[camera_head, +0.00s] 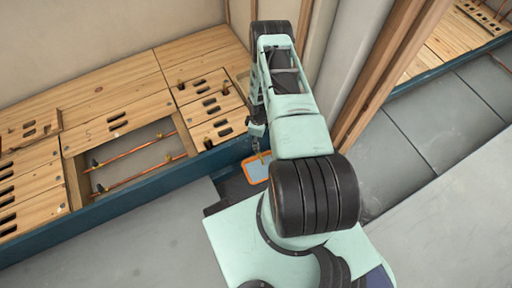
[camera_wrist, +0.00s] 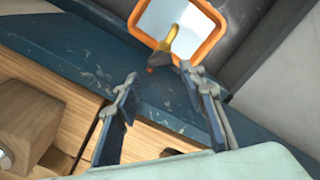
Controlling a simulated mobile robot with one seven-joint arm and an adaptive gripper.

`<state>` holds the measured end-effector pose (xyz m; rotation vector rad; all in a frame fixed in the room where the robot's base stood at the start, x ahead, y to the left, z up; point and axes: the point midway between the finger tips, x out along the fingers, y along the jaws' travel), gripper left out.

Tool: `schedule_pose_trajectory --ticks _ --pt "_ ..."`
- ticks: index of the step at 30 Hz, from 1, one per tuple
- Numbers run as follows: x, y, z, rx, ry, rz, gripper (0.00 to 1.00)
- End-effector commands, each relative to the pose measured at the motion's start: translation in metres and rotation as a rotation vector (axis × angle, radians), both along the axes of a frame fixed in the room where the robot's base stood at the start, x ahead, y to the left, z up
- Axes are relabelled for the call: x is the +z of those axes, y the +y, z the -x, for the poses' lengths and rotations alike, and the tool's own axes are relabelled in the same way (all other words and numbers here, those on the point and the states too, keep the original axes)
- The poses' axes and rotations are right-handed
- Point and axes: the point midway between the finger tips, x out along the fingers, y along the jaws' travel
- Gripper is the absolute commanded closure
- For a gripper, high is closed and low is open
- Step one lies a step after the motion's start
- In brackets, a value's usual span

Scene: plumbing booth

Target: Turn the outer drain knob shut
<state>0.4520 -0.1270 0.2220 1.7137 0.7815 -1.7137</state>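My gripper (camera_wrist: 158,73) is open and empty in the wrist view, its two fingers apart over the dark blue beam (camera_wrist: 75,55). In the head view my gripper (camera_head: 257,132) hangs beside the same beam, partly hidden by my arm. Two copper pipes run in the floor opening to the left: an upper one (camera_head: 140,147) and a lower one (camera_head: 145,172). I cannot tell which fitting is the outer drain knob. No pipe shows clearly in the wrist view.
An orange-framed pale panel (camera_head: 255,170) lies just below my gripper; it also shows in the wrist view (camera_wrist: 203,25), with a yellow piece (camera_wrist: 173,40) in front. Slotted wooden boards (camera_head: 117,118) surround the opening. A wooden post (camera_head: 385,75) stands to the right. Grey floor (camera_head: 130,240) is clear.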

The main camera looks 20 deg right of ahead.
Motion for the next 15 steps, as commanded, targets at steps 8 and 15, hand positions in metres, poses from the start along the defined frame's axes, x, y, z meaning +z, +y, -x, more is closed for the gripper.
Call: schedule_pose_trajectory --ticks 8,15 --pt "-0.055 0.001 0.001 -0.001 0.001 -0.001 0.62" --pt "-0.071 0.0 0.0 -0.001 0.0 0.0 0.62"
